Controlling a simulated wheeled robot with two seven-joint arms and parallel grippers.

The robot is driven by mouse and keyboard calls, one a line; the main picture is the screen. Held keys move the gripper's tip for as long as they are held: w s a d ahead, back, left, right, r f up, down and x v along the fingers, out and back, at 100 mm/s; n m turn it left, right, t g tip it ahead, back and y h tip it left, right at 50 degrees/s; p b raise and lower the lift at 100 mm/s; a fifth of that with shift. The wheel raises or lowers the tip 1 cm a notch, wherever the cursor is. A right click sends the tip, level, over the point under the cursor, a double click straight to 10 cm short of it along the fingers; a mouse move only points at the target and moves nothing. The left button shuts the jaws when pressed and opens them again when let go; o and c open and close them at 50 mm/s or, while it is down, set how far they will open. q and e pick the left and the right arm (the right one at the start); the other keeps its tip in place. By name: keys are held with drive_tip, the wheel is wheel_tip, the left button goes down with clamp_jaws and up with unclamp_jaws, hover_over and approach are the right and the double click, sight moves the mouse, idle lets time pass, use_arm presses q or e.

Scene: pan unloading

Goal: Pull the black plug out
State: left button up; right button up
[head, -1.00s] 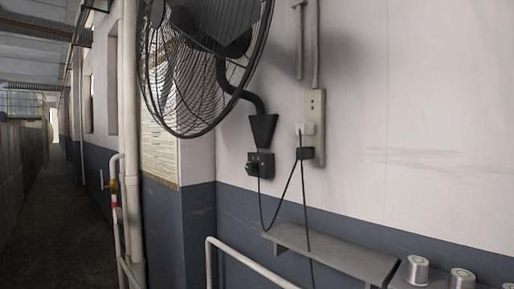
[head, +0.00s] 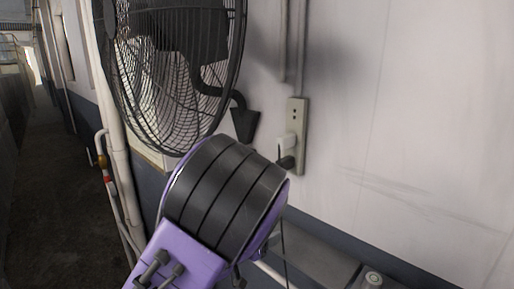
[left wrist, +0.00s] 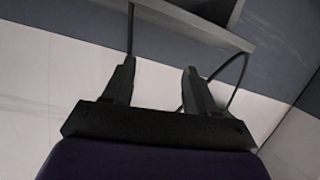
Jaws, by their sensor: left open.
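The black plug (head: 286,162) shows in the head view just below a white plug (head: 287,145), at the lower part of a beige wall outlet strip (head: 298,120). It is partly covered by my arm. My left arm, purple and black, rises in front of the wall and its black link reaches close to the plug in the picture. My left gripper (left wrist: 158,67) shows in the left wrist view, with its two black fingers apart and nothing seen between them. A dark cable (left wrist: 131,28) runs to the left finger's tip in that picture. The plug cannot be made out there. My right gripper is not in view.
A large black wall fan (head: 175,70) hangs at upper left, with a black bracket (head: 244,125). A grey shelf (head: 315,255) is below the outlet, with a metal knob (head: 373,279). White pipes (head: 118,165) stand at left. The wall at right is bare.

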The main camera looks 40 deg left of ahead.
sight(278, 163)
use_arm(q)
wheel_tip(278, 163, up, 20)
drive_tip(key=s+a+m+t+h, duration=0.1)
drive_tip(key=a+m+t, duration=0.1)
drive_tip(key=m+t, duration=0.1)
drive_tip(key=w+p, duration=0.1)
drive_tip(key=w, duration=0.2)
drive_tip(key=w+p, duration=0.1)
drive_tip(key=w, duration=0.2)
drive_tip(key=w+d+p, duration=0.1)
drive_tip(key=w, duration=0.2)
drive_tip(key=shift+w+f, duration=0.15)
drive_tip(key=shift+f, duration=0.15)
drive_tip(key=shift+w+d+f, duration=0.1)
drive_tip(key=shift+w+f, duration=0.05)
drive_tip(key=shift+w, duration=0.3)
clamp_jaws()
